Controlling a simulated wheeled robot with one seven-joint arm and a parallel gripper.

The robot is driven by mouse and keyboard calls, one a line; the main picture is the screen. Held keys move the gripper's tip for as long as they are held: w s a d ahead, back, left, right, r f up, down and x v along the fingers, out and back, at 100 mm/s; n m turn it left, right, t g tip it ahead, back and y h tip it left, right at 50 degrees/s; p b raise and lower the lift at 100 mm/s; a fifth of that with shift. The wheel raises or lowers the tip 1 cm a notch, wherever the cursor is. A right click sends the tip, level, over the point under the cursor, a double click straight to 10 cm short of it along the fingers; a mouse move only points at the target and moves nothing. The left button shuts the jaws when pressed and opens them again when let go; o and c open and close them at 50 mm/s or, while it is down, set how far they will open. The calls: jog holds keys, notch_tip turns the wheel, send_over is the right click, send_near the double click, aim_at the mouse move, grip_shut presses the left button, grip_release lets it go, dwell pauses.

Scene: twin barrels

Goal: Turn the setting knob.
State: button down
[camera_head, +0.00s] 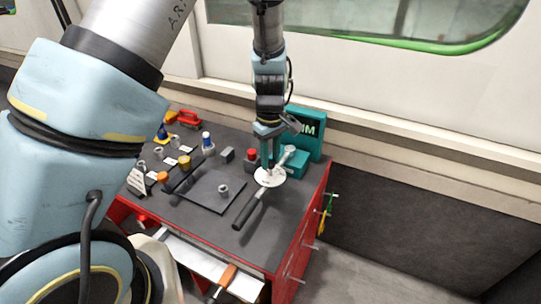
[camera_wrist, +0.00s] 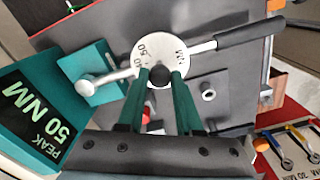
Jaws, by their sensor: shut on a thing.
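The setting knob (camera_wrist: 160,76) is a small dark round knob in the wrist view. It sits over a white dial disc (camera_wrist: 150,52) marked "50" and "NM". My gripper (camera_wrist: 160,82) has its two green fingers shut on the knob, one on each side. In the head view my gripper (camera_head: 268,166) points down at the white disc (camera_head: 268,180); the knob is hidden there. A wrench with a silver shaft and a black handle (camera_head: 247,211) runs through the disc. Its silver head (camera_wrist: 92,86) lies over the teal tester block.
A teal display (camera_wrist: 38,110) reading "PEAK 50 NM" stands beside the tester. The red bench (camera_head: 300,225) has a dark top with a mat (camera_head: 205,190), several sockets, a red-capped item (camera_head: 251,155) and a blue-capped bottle (camera_head: 208,143). A pale wall stands behind.

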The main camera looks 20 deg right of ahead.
aim_at(270, 162)
jog(key=shift+n, duration=0.3)
jog(key=c, duration=0.6)
grip_release()
notch_tip(270, 162, up, 11)
jog(key=shift+f+b, duration=0.1)
jog(key=shift+b, duration=0.8)
jog(key=a+m, duration=0.1)
jog(key=a, duration=0.9)
jog(key=a+r+m+t, duration=0.1)
jog(key=a+m, duration=0.1)
jog(key=a, duration=0.9)
jog(key=a+m, duration=0.1)
jog(key=a, duration=1)
jog(key=shift+s+a+r+m+t, duration=0.1)
jog(key=shift+s+r+m+t, duration=0.15)
jog(key=shift+r+m+t, duration=0.1)
